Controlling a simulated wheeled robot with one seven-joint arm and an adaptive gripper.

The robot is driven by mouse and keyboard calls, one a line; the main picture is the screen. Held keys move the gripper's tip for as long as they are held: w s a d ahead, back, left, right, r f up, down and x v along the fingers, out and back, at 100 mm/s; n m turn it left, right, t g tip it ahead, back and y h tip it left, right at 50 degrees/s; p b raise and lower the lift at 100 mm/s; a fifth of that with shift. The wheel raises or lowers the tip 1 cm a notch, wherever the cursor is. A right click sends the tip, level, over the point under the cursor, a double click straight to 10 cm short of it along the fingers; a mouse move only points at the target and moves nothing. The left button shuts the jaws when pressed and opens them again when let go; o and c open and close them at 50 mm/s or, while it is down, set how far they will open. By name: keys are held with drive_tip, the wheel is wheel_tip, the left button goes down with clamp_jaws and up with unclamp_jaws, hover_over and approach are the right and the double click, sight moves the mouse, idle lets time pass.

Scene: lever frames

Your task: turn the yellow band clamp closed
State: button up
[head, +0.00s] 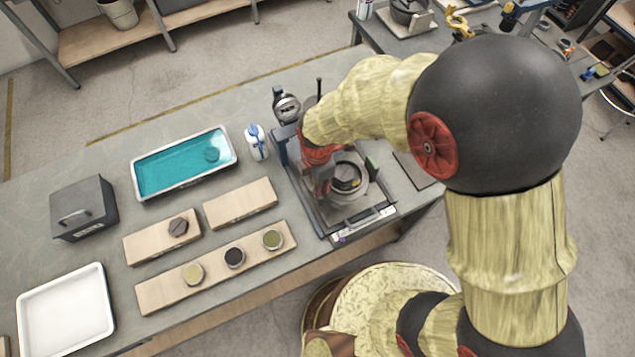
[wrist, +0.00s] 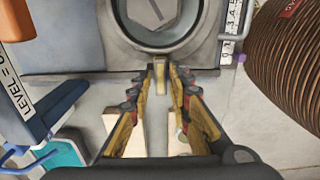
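In the wrist view a round grey ring or housing (wrist: 112,30) with a pale disc inside fills the top. A narrow yellowish tab (wrist: 160,88), which looks like the clamp's lever, sticks out from its near edge. My gripper (wrist: 160,76) has its two fingers on either side of this tab, with a thin gap seeming to show at each side. In the head view my gripper (head: 323,184) is low over the fixture (head: 330,218), left of its round part (head: 346,178). My arm and gripper hide much of the fixture there, including the tab.
Left of the fixture stand a white-and-blue bottle (head: 257,142), a teal tray (head: 160,176), wooden boards (head: 240,203) with small pots, a grey box (head: 84,210) and a white tray (head: 63,318). A ribbed brown cylinder (wrist: 288,55) is close at right in the wrist view.

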drive_tip(key=shift+r, duration=0.1)
wheel_tip(320, 180, up, 12)
idle(0.5)
idle(0.5)
drive_tip(key=s+d+r+m+t+b, duration=0.2)
drive_tip(key=s+d+r+m+b, duration=0.1)
drive_tip(key=d+m, duration=0.8)
drive_tip(key=s+d+r+m+t+b, duration=0.3)
drive_tip(key=d+r+m, duration=0.5)
drive_tip(key=d+m, duration=0.4)
drive_tip(key=shift+s+m+t+b, duration=0.3)
drive_tip(key=shift+s+m+b, duration=0.45)
drive_tip(key=shift+s, duration=0.4)
